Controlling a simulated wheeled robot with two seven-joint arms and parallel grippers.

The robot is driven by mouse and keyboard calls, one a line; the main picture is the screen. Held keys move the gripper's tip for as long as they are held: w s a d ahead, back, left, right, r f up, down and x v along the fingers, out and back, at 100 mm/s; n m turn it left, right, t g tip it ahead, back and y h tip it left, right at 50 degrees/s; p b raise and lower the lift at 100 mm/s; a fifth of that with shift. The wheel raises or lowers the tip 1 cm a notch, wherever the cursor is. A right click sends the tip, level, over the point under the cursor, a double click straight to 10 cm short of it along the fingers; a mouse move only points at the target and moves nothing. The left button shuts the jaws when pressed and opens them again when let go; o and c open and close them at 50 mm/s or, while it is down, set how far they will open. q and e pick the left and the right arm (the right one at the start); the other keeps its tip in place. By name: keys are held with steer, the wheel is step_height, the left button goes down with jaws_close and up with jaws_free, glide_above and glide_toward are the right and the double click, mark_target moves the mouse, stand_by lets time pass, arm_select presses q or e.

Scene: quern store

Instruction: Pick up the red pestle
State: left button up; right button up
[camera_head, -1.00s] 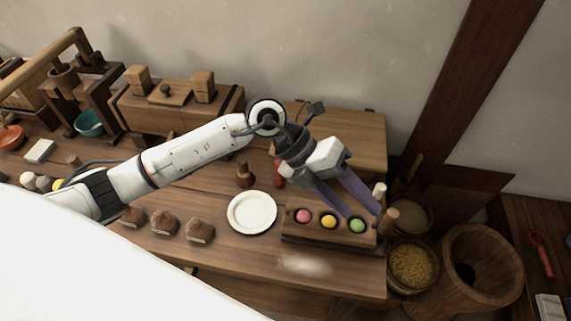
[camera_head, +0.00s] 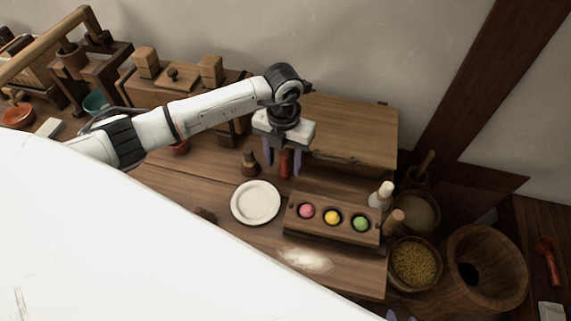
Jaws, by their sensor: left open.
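The red pestle (camera_head: 286,165) stands upright on the wooden table, behind the three-ball holder. My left gripper (camera_head: 283,164) points down over it, with its purple fingers open on either side of the pestle. The pestle's top is hidden by the gripper body, and I cannot tell whether a finger touches it. The purple tips of my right gripper (camera_head: 401,316) just show at the bottom edge; most of it is out of frame.
A brown wooden pestle-like piece (camera_head: 250,164) stands just left of the fingers. A white plate (camera_head: 256,203) and a holder (camera_head: 331,234) with pink, yellow and green balls lie in front. A white bottle-like piece (camera_head: 381,196) stands right. A raised wooden board (camera_head: 350,130) lies behind.

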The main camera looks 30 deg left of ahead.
mark_target(285, 167)
arm_select(q)
step_height(285, 167, down, 3)
steer(key=shift+w+d+f, duration=0.1)
steer(key=shift+d, duration=0.05)
steer(key=shift+c, duration=0.4)
steer(key=c, duration=1.1)
